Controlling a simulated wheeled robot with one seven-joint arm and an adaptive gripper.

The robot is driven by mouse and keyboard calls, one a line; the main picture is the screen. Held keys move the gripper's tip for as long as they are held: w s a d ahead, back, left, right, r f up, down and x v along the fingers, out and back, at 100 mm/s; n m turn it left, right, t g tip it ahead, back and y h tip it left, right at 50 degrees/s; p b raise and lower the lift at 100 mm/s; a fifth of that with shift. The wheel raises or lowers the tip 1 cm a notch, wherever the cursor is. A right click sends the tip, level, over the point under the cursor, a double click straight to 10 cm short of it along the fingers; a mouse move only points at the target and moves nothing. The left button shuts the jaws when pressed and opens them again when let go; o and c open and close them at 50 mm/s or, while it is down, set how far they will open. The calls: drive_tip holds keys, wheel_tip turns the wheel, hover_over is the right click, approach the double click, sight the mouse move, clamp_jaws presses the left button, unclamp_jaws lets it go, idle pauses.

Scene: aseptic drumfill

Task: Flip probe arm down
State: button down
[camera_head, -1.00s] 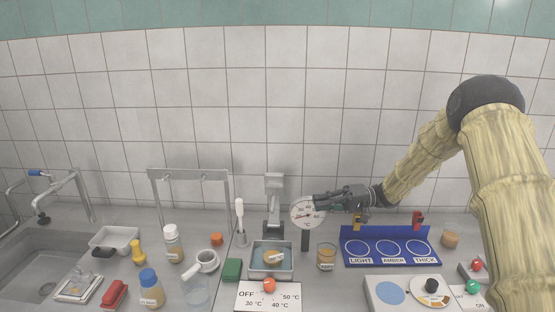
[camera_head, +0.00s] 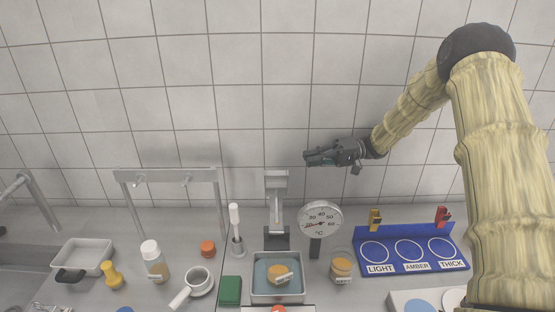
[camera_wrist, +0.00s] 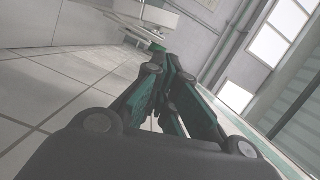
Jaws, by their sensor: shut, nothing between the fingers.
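The probe arm (camera_head: 277,190) looks like the grey upright piece on a dark base, behind the bath tray; it stands raised. The square metal bath (camera_head: 261,291) in front of it holds a small jar (camera_head: 279,274) with an orange top and a label. A round white dial thermometer (camera_head: 321,217) marked °C stands on a dark post to the right of the probe arm. My gripper (camera_head: 307,158) is shut and empty, pointing left, above the dial and up and right of the probe arm's top. The wrist view shows its closed fingers (camera_wrist: 168,75) holding nothing.
A metal frame (camera_head: 170,175) stands to the left, with a white brush (camera_head: 235,220) beside it. The tiled wall is close behind; space above the bench is clear.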

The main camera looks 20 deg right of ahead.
drive_tip(key=a+p, duration=0.4)
drive_tip(key=a, duration=0.6)
drive_tip(key=shift+w+a+f, duration=0.15)
drive_tip(key=shift+w+f, duration=0.05)
